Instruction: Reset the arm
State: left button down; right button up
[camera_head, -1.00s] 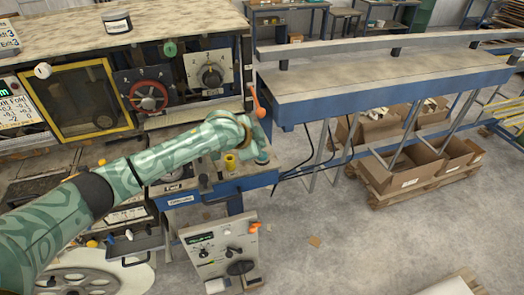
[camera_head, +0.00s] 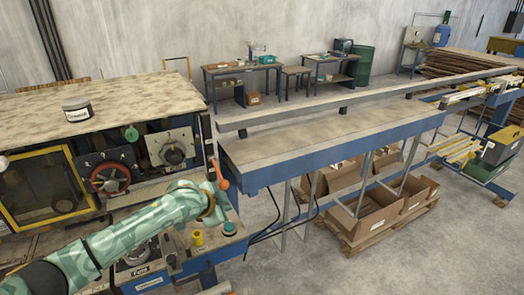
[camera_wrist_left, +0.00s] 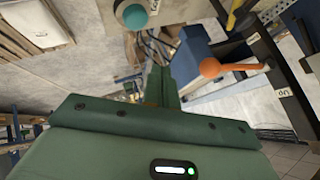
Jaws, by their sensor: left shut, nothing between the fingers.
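My left arm, patterned green, comes in from the lower left in the head view. Its wrist is beside an orange-tipped lever (camera_head: 217,178) on the machine's front edge, and the gripper is largely hidden there. In the left wrist view my left gripper (camera_wrist_left: 160,85) is shut, with nothing between its fingers. The orange lever knob (camera_wrist_left: 210,67) shows to the right of the fingers, and a teal round knob (camera_wrist_left: 134,16) is above them to the left. I cannot tell whether the fingers touch anything. My right gripper is in neither view.
A yellow knob (camera_head: 198,238) and a teal knob (camera_head: 229,228) are close to my wrist. A long blue-edged table (camera_head: 330,136) extends right, with cardboard boxes (camera_head: 375,213) below.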

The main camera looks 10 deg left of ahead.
pick_arm(q)
jog(key=s+d+f, duration=0.3)
jog(key=s, duration=0.4)
jog(key=s+d+f, duration=0.2)
jog(key=s+d, duration=0.1)
jog(key=s, duration=0.4)
jog(key=s+a+r+n+g+y, duration=0.15)
jog(key=s+a+n+y, duration=0.55)
jog(key=s+a, duration=1.15)
jog(key=s+d+f+g+h+b, duration=0.15)
jog(key=f+b, duration=0.25)
jog(key=f, duration=0.8)
jog(key=s+d+f+b, duration=0.2)
jog(key=f+b, duration=0.1)
jog(key=f, duration=0.9)
jog(key=s+d+f+g+h+b, duration=0.15)
jog(key=f+b, duration=0.25)
jog(key=f, duration=0.8)
jog(key=s+f+n+g+b, duration=0.1)
jog(key=s+f+b, duration=0.3)
jog(key=s+f, duration=0.6)
jog(key=s+f+n+g+b, duration=0.1)
jog(key=s+f+b, duration=0.4)
jog(key=s+f, duration=0.6)
notch_tip(320, 180, down, 5)
jog(key=shift+d+f+g+h+b, duration=0.2)
jog(key=shift+g+h+b, duration=0.15)
jog(key=shift+g, duration=0.2)
